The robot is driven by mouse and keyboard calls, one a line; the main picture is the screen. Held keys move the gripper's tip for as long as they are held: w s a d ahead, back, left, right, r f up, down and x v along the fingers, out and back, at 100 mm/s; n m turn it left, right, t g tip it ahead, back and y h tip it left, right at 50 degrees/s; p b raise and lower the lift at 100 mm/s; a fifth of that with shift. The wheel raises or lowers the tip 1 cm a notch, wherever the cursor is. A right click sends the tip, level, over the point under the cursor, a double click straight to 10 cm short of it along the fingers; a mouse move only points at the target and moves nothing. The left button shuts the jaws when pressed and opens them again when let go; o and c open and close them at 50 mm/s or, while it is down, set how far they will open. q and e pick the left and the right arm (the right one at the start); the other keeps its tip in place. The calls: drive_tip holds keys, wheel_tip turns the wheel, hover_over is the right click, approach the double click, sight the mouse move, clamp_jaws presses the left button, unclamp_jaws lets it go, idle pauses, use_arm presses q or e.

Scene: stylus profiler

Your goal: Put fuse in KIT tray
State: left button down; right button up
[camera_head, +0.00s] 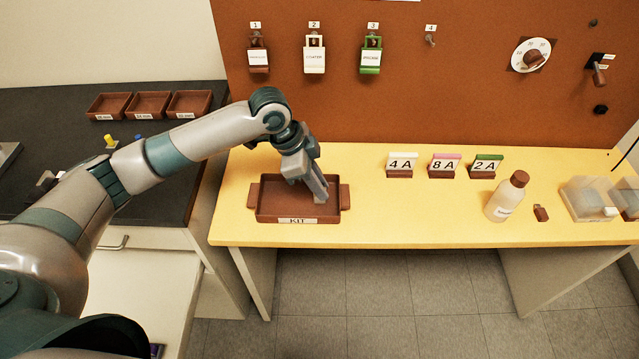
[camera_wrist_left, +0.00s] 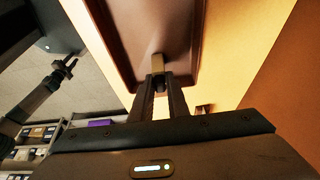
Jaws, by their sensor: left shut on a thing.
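The brown KIT tray (camera_head: 262,211) sits at the left end of the yellow table, with a handle on each side and a KIT label in front. It also shows in the left wrist view (camera_wrist_left: 125,30). My left gripper (camera_head: 322,198) points down into the tray's right half. In the left wrist view my left gripper (camera_wrist_left: 158,82) is shut on a small tan and dark piece, the fuse (camera_wrist_left: 158,66), against the tray's floor; contact with the floor is unclear. A dark jointed arm (camera_wrist_left: 40,95), apparently my right one, shows at the left; its tip is unclear.
Labelled stands 4A (camera_head: 401,164), 8A (camera_head: 444,165) and 2A (camera_head: 486,165) are right of the tray. A bottle (camera_head: 506,198), a small brown item (camera_head: 541,213) and a clear box (camera_head: 588,198) stand farther right. The table between tray and bottle is clear in front.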

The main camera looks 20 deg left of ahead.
use_arm(q)
drive_tip(key=shift+f, duration=0.15)
drive_tip(key=c, duration=1.7)
unclamp_jaws()
use_arm(e)
drive_tip(key=shift+w, duration=0.3)
drive_tip(key=shift+s, duration=0.1)
use_arm(q)
drive_tip(key=shift+r, duration=0.2)
use_arm(e)
drive_tip(key=shift+a, duration=0.1)
